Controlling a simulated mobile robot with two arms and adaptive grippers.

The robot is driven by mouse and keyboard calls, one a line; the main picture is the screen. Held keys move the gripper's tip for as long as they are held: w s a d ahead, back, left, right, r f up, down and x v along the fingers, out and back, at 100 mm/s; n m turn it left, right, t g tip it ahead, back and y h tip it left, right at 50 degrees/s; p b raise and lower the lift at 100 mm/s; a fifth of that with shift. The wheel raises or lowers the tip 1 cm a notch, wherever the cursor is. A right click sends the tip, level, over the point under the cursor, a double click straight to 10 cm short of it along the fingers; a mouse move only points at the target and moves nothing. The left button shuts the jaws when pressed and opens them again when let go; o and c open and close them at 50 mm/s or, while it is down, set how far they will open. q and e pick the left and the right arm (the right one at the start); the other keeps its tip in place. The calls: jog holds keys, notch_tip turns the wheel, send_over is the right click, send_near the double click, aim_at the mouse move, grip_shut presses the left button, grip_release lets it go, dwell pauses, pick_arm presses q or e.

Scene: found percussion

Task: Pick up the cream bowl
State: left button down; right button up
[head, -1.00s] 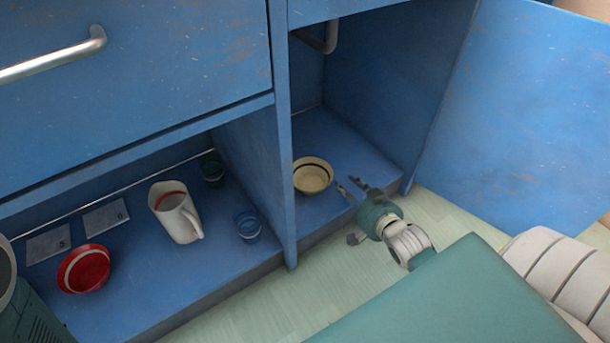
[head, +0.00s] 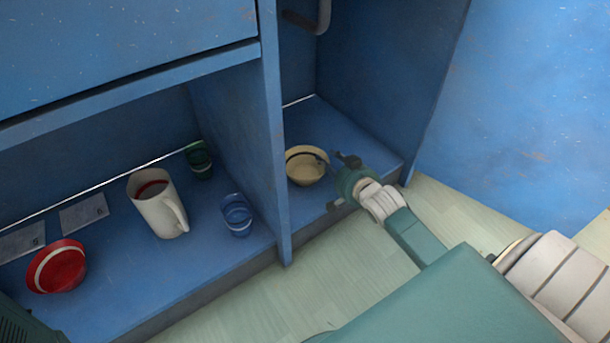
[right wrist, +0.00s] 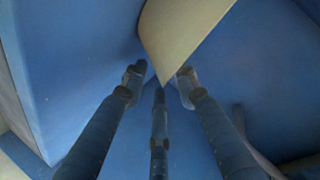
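The cream bowl (head: 303,172) stands upright on the floor of the right cupboard compartment, just right of the divider. It has a dark band near its rim. My right gripper (head: 335,160) is at the bowl's right side, with one finger reaching over the rim in the head view. In the right wrist view, the gripper (right wrist: 160,76) has its fingers apart, and part of the cream bowl (right wrist: 180,35) shows between and beyond the fingertips. I cannot tell whether they touch it.
The divider (head: 238,125) stands close left of the bowl. The left compartment holds a red bowl (head: 57,267), a white pitcher (head: 156,208), a blue cup (head: 237,215), a green cup (head: 199,160) and flat grey plates (head: 84,213). An open blue door (head: 530,110) is at right.

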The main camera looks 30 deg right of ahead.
jog(key=shift+r, duration=0.1)
grip_shut()
